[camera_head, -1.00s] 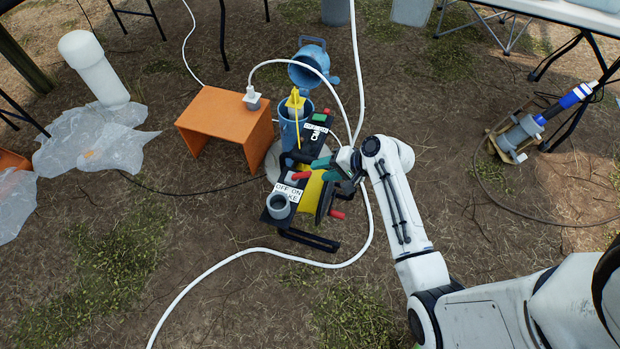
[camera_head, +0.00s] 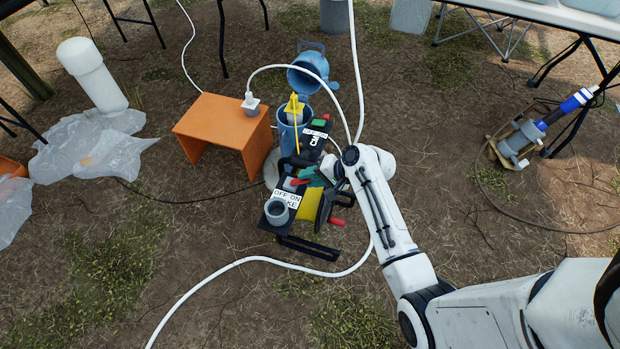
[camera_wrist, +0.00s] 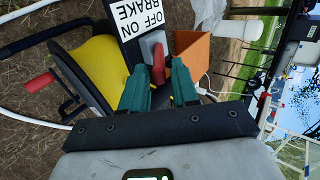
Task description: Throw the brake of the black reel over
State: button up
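The black reel (camera_head: 322,206) with a yellow drum (camera_head: 309,204) stands on the ground at the middle of the head view. Its white OFF/ON BRAKE label (camera_head: 287,197) also shows in the wrist view (camera_wrist: 138,18). The red brake lever (camera_wrist: 158,63) stands on a grey mount beside the label. My gripper (camera_wrist: 160,84) has green fingers, parted, with the lever in line with the gap between them. I cannot tell whether either finger touches it. In the head view, the gripper (camera_head: 308,176) is over the reel's top, partly hidden by my wrist.
A red crank handle (camera_head: 337,221) sticks out at the reel's right side. A blue well pipe (camera_head: 290,133) with an open cap stands behind, beside an orange stool (camera_head: 226,122). A white hose (camera_head: 230,268) runs across the ground.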

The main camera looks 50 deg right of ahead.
aim_at(293, 180)
grip_shut()
jog(key=w+r+p, duration=0.1)
jog(key=p, duration=0.1)
jog(key=w+r+g+p, duration=0.1)
jog(key=shift+a+p, duration=0.35)
jog(key=shift+a, duration=0.05)
jog(key=shift+c, duration=2.1)
grip_release()
jog(key=shift+w+a+r+g+h+p, duration=0.15)
jog(key=shift+w+g+h+p, duration=0.1)
jog(key=shift+w+p, duration=0.15)
jog(key=shift+w+a+r+g+h+p, duration=0.1)
jog(key=shift+w+g+h+p, duration=0.05)
jog(key=shift+w+g+p, duration=0.15)
jog(key=shift+w+a+r+p, duration=0.15)
jog(key=shift+w+r+p, duration=0.05)
jog(key=shift+w+p, duration=0.15)
jog(key=shift+o, duration=0.4)
jog(key=shift+w+a+g+p, duration=0.2)
jog(key=shift+w+g+p, duration=0.15)
jog(key=shift+w+g, duration=0.3)
jog(key=shift+r, duration=0.1)
